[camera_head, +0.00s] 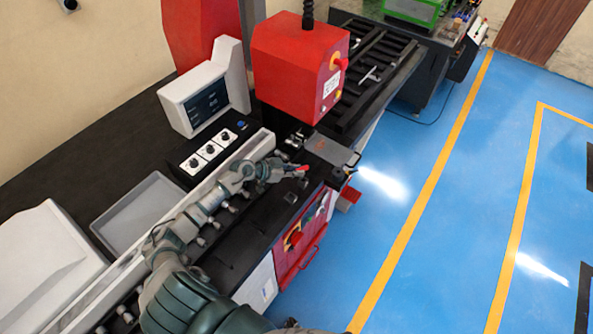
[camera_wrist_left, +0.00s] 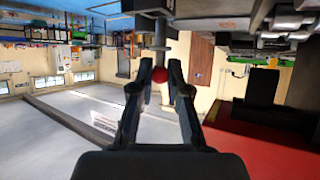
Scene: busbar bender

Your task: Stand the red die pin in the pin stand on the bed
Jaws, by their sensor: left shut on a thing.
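My left gripper (camera_head: 287,170) reaches over the black bed of the machine, near its middle. It is shut on the red die pin (camera_head: 302,168), of which only a small red tip shows past the fingers. In the left wrist view the pin's round red end (camera_wrist_left: 160,75) sits between the two fingers (camera_wrist_left: 161,67). The rest of the pin is hidden. A small dark square block (camera_head: 290,197) lies on the bed just below the gripper in the head view; I cannot tell whether it is the pin stand. My right gripper is not in view.
A red machine head (camera_head: 295,65) hangs behind the gripper. A grey plate (camera_head: 331,149) lies to the right of the gripper. A grey rail (camera_head: 215,172) with several knobs runs beside my left arm. A control box with dials (camera_head: 208,150) and a grey tray (camera_head: 150,212) are to the left.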

